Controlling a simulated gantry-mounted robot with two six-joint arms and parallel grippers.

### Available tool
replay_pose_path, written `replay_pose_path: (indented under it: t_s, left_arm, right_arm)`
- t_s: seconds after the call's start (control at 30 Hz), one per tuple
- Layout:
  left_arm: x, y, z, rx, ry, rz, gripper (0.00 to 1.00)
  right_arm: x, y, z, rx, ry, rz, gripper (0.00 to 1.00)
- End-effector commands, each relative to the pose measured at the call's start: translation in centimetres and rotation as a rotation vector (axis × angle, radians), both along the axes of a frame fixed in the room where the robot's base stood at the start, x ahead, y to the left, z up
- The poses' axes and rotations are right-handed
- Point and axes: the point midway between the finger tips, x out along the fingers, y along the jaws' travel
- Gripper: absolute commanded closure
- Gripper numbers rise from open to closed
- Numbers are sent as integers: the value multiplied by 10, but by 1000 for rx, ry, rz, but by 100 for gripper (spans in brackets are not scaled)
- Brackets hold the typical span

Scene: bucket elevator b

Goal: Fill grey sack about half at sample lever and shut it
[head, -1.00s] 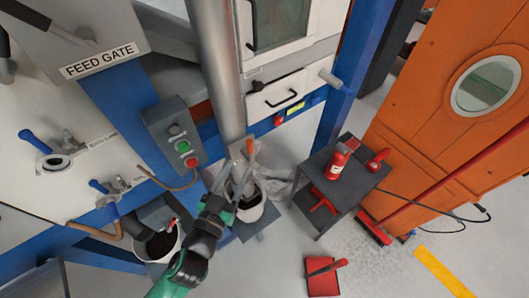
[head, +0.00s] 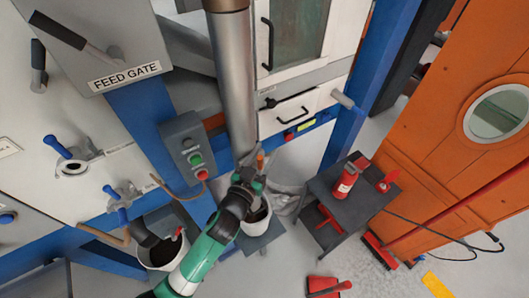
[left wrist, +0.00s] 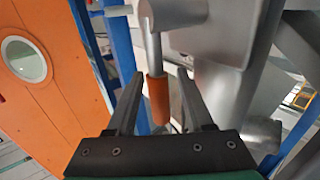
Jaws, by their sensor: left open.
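The sample lever's orange handle (left wrist: 158,98) stands between the two fingers of my left gripper (head: 253,168) in the left wrist view. A gap shows between the handle and each finger, so the gripper is open around it. In the head view the orange handle (head: 261,158) shows just beyond the fingers, beside the metal pipe. Below the gripper a pale, open-topped container (head: 259,232), possibly the grey sack, stands on a dark platform. It is partly hidden by my gripper, so its fill level cannot be told. My right gripper is not in view.
A second white container (head: 157,255) with dark contents stands left of my arm. A control box (head: 186,150) with green and red buttons is above it.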

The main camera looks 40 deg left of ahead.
Motion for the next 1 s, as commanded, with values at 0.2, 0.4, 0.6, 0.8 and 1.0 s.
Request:
replay_pose_path:
  t_s: [0.2, 0.4, 0.6, 0.8, 1.0]
  left_arm:
    - [0, 0, 0, 0, 0, 0, 64]
    - [0, 0, 0, 0, 0, 0, 100]
    - [-1, 0, 0, 0, 0, 0, 100]
    - [-1, 0, 0, 0, 0, 0, 100]
    - [-1, 0, 0, 0, 0, 0, 100]
  right_arm:
    - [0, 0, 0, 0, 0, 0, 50]
    - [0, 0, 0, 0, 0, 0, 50]
    - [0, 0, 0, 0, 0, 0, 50]
    - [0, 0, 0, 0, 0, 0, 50]
    - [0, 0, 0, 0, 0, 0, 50]
